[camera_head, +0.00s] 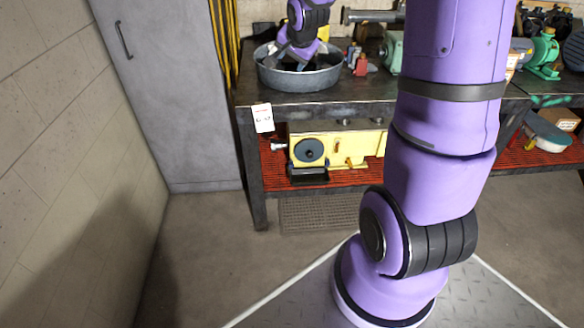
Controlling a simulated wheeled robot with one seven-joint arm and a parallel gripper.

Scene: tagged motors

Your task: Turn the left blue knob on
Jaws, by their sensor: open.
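I cannot make out a clear blue knob in the head view. A round dark blue-grey disc (309,151) is on the left front of a yellow machine (335,150) on the red shelf under the workbench; I cannot tell whether it is a knob. My gripper (289,60) points down at the far left of the bench, over or inside a round grey metal basin (325,80). Its fingers are small and partly dark against the basin, and appear open. I see nothing held between them. My arm's purple links hide the middle of the bench and part of the shelf.
The workbench (350,103) has a white tag (263,118) on its front left edge. Small red items (361,66) and green motors (545,54) stand on it. A grey cabinet (167,90) stands to the left. The floor before the bench is clear.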

